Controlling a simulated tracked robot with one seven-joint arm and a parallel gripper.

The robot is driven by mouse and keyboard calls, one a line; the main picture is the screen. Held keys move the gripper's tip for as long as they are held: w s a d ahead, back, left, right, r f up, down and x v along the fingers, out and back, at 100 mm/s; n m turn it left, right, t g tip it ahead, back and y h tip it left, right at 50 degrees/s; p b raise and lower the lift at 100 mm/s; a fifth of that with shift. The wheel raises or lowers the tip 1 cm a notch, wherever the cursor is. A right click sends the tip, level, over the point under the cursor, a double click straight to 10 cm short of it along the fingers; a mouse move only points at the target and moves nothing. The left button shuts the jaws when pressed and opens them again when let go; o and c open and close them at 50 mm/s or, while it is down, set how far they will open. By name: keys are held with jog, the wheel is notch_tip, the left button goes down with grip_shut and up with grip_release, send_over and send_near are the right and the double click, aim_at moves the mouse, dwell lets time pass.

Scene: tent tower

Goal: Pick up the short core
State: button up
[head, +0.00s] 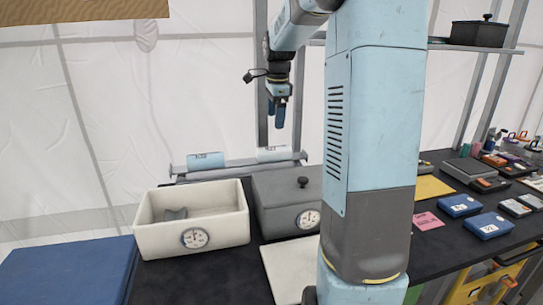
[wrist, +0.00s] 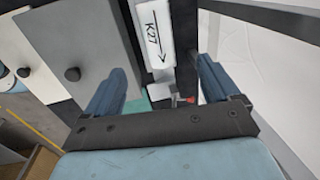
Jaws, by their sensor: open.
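Two label-marked cylinders lie on a grey rail behind the boxes in the head view: a light blue cylinder (head: 206,160) at the left and a white cylinder (head: 273,153) at the right. I cannot tell for sure which is the short core. My gripper (head: 278,115) is open and empty, pointing down above the white cylinder, apart from it. In the wrist view the white cylinder (wrist: 154,35) shows a black label with an arrow, beyond the opening of my gripper (wrist: 162,72). The blue cylinder is not clearly visible there.
An open cream box (head: 150,240) with a dial and a grey piece inside stands before the rail. A grey lidded box (head: 272,200) stands beside it, close below my gripper. A metal upright (head: 262,80) rises behind my gripper. Blue cases (head: 460,206) lie at the right.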

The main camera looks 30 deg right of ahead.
aim_at(274, 150)
jog(key=f, duration=0.2)
jog(key=w+f, duration=0.1)
jog(key=f, duration=0.5)
jog(key=shift+w+d+f, duration=0.15)
jog(key=shift+d, duration=0.05)
jog(key=shift+w+f, duration=0.15)
jog(key=shift+f, duration=2.45)
jog(key=shift+r, duration=0.1)
jog(key=c, duration=1.3)
